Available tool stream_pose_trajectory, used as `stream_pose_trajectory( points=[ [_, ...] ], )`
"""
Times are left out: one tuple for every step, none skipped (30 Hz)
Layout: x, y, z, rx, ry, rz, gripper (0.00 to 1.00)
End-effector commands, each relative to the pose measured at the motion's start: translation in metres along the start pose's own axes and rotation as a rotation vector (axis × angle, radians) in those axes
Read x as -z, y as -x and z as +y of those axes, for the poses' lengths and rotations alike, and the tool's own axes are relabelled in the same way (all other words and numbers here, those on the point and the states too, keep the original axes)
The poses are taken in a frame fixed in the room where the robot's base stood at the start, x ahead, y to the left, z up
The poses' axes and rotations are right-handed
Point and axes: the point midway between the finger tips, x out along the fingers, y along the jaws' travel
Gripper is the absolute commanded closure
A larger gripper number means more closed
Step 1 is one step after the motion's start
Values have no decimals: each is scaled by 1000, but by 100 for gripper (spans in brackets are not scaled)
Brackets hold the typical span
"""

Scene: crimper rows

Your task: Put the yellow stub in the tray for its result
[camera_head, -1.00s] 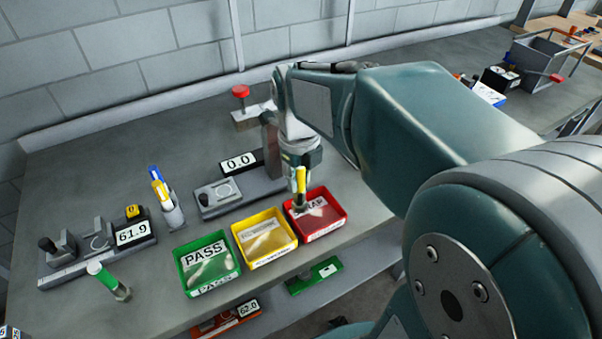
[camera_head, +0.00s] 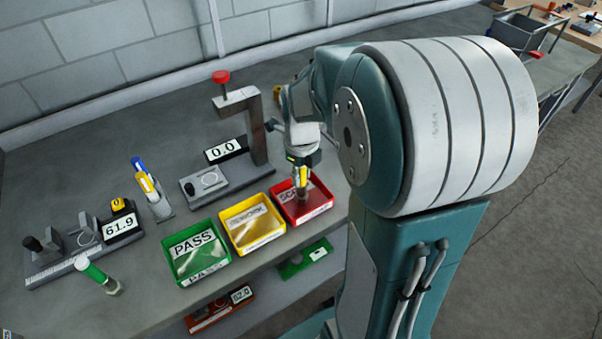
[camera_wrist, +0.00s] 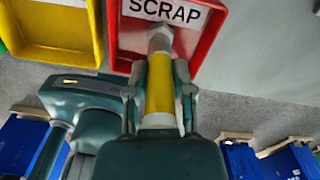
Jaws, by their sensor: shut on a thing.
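The yellow stub (camera_wrist: 160,88) is held between the two fingers of my gripper (camera_wrist: 160,100) in the wrist view. Its grey end points at the red SCRAP tray (camera_wrist: 125,35) and overlaps the tray's label. In the head view my gripper (camera_head: 301,168) is shut on the stub (camera_head: 301,177) just over the red SCRAP tray (camera_head: 328,206). I cannot tell whether the stub touches the tray floor. The yellow REWORK tray (camera_head: 240,248) is just left of it, and the green PASS tray (camera_head: 183,279) is further left.
A press with a red knob (camera_head: 221,77) and a 0.0 display (camera_head: 226,150) stands behind the trays. A pen holder (camera_head: 160,209), a gauge reading 61.9 (camera_head: 122,226) and a green-handled tool (camera_head: 92,270) are on the left. The bench's front edge is close to the trays.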

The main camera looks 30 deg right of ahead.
Motion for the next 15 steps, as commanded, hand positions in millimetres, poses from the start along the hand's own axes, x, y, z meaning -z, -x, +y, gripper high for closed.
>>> stream_pose_trajectory(
  points=[
    [0, 0, 0, 0, 0, 0, 100],
    [0, -1, 0, 0, 0, 0, 100],
    [0, -2, 0, 0, 0, 0, 65],
    [0, -2, 0, 0, 0, 0, 51],
    [0, -2, 0, 0, 0, 0, 38],
    [0, -2, 0, 0, 0, 0, 35],
    [0, -2, 0, 0, 0, 0, 35],
    [0, -2, 0, 0, 0, 0, 35],
    [0, -1, 0, 0, 0, 0, 35],
    [0, -1, 0, 0, 0, 0, 35],
    [0, -1, 0, 0, 0, 0, 35],
    [0, -1, 0, 0, 0, 0, 35],
    [0, -1, 0, 0, 0, 0, 35],
    [0, -1, 0, 0, 0, 0, 35],
    [0, -1, 0, 0, 0, 0, 35]
  ],
)
